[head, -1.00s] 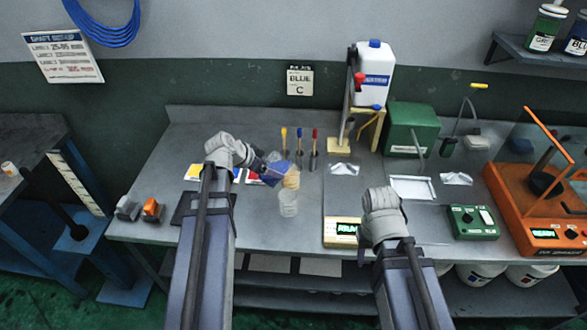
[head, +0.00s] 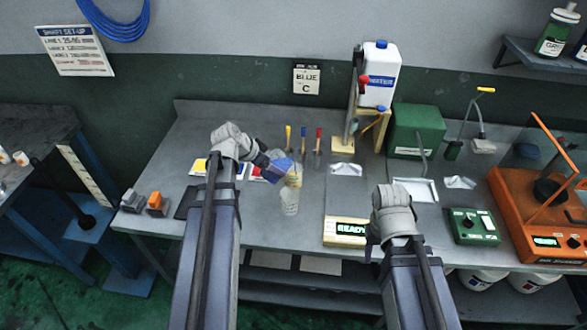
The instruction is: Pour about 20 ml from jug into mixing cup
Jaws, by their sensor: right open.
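The clear mixing cup (head: 289,204) stands upright on the bench, left of the scale. My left gripper (head: 266,161) is just above and left of it, shut on a small blue and yellowish vessel, which I take for the jug (head: 292,180). The jug is tilted over the cup and overlaps its rim in the picture; I cannot tell if they touch. The fingers are largely hidden, and no stream of liquid can be made out. My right gripper (head: 373,243) is open and empty at the bench's front edge, right of the scale's display.
A scale (head: 346,206) reading READY is right of the cup. Behind it stand a white canister (head: 377,80) on a stand and a green box (head: 416,130). An orange machine (head: 520,225) and a green control box (head: 474,225) are at right. Brushes (head: 303,140) stand behind the cup.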

